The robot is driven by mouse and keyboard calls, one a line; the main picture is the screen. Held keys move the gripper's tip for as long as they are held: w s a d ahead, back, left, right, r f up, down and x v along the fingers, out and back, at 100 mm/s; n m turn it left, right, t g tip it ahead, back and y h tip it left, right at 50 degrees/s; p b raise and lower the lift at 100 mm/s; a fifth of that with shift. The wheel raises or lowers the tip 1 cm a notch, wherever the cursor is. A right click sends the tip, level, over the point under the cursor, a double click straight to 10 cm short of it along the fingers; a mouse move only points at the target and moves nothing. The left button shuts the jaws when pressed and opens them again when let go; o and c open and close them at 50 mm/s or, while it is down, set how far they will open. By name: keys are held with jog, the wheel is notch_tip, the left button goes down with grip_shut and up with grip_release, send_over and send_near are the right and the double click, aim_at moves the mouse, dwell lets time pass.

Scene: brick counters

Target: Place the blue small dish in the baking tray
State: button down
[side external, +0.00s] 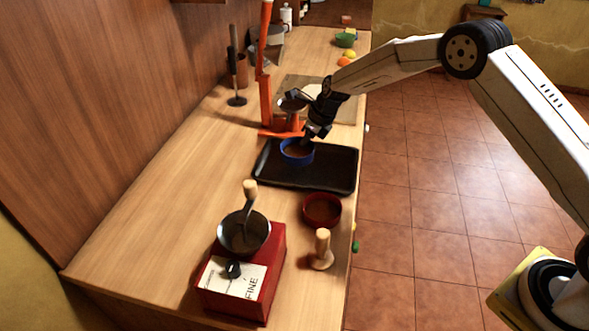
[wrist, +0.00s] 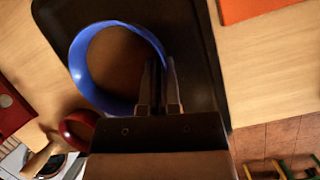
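The blue small dish (side external: 297,151) is round with a brown inside. In the side external view it is at the back part of the black baking tray (side external: 330,176), within its outline; I cannot tell whether it rests on the tray floor or is held just above. The wrist view shows the dish (wrist: 84,72) over the dark tray (wrist: 199,45). My gripper (side external: 309,138) points down at the dish's right rim. In the wrist view its two fingers (wrist: 160,75) are close together at that rim and hide part of it. Whether they grip the rim is unclear.
A red dish (side external: 322,210) and a wooden-handled tamper (side external: 322,252) stand in front of the tray. A red coffee grinder (side external: 243,275) stands at the front. An orange press (side external: 267,100) is behind the tray. The counter left of the tray is clear.

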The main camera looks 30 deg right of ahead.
aim_at(307, 148)
jog(key=shift+f, duration=1.45)
jog(key=shift+f, duration=0.1)
jog(key=c, duration=0.8)
grip_release()
jog(key=shift+f, duration=0.1)
jog(key=shift+v, duration=6.2)
